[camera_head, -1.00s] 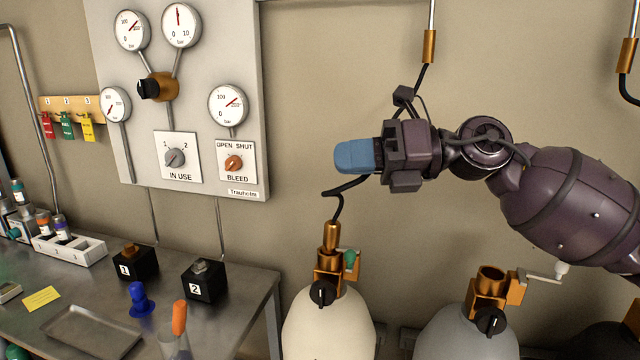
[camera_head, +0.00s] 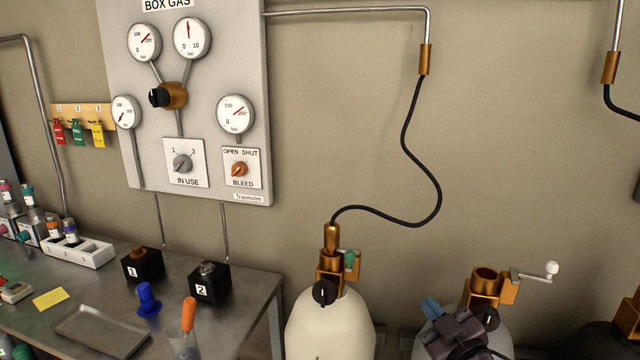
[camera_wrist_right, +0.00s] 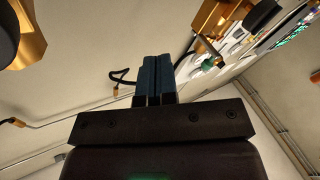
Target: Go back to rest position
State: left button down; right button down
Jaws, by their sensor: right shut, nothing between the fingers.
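My right gripper (camera_head: 432,308) is low at the right in the head view, in front of the grey cylinder (camera_head: 420,345) and its brass valve (camera_head: 487,283). Its blue fingers are together and empty, and they also show in the right wrist view (camera_wrist_right: 155,80). Most of my right arm is below the picture. My left gripper is not in view.
A cream cylinder (camera_head: 330,325) stands left of the gripper; a black hose (camera_head: 438,185) runs from its brass fitting to the wall pipe. The gauge panel (camera_head: 200,100) hangs at left above the steel bench (camera_head: 230,310). The wall between is clear.

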jog(key=s+d+f+m+g+h, duration=0.2)
jog(key=s+d+f+m+g, duration=0.1)
jog(key=s+f, duration=0.9)
jog(key=s+d+f+m+g+h, duration=0.3)
jog(key=s+d+f+m, duration=0.1)
jog(key=s+f, duration=0.8)
notch_tip(320, 180, down, 3)
jog(key=shift+s+d+r+m+g, duration=0.1)
jog(key=shift+s+d+m+g, duration=0.1)
jog(key=shift+s+m+g, duration=0.15)
